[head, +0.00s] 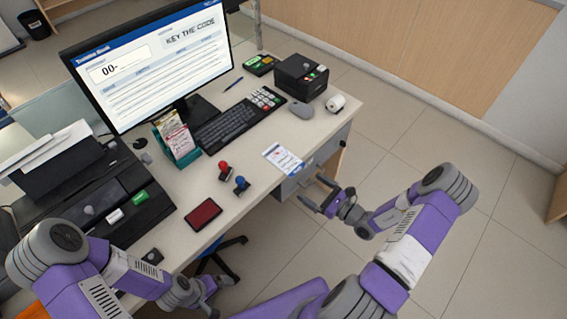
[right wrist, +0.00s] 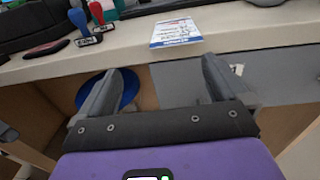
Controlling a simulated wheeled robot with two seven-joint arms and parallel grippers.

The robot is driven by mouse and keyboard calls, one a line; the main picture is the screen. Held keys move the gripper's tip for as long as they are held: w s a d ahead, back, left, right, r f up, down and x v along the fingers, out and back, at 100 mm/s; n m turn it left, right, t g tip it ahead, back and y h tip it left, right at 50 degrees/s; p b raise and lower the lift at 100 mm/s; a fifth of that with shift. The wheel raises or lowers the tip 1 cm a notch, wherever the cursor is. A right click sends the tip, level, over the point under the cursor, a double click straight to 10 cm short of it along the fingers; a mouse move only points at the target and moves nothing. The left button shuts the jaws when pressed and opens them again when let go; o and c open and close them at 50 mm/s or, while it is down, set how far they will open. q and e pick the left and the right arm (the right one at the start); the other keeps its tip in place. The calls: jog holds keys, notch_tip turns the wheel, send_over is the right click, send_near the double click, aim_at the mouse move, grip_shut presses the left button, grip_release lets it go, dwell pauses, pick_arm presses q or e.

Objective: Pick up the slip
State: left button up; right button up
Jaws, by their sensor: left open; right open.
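The slip (head: 283,159) is a small white sheet with blue print and a blue band. It lies flat near the front edge of the counter (head: 237,179). It also shows in the right wrist view (right wrist: 176,33), at the counter's edge. My right gripper (head: 320,194) is open and empty, off the counter's front edge, a little right of and nearer than the slip. Its two fingers show apart in the right wrist view (right wrist: 160,85). My left gripper (head: 207,295) is low at the front, below the counter's edge and far from the slip; its fingers are small in view.
A red stamp (head: 225,171), a blue stamp (head: 241,184) and a red ink pad (head: 203,214) lie left of the slip. A keyboard (head: 228,126), mouse (head: 301,109) and monitor (head: 150,65) stand behind. A drawer front (head: 298,183) is below the slip.

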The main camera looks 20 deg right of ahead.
jog(key=w+a+h+b, duration=0.1)
jog(key=w, duration=0.6)
jog(key=shift+w+m+t+b, duration=0.2)
jog(key=shift+m+t+b, duration=0.1)
jog(key=shift+m+b, duration=0.1)
jog(key=shift+r, duration=0.1)
jog(key=c, duration=0.9)
notch_tip(320, 180, up, 10)
jog(key=p, duration=0.3)
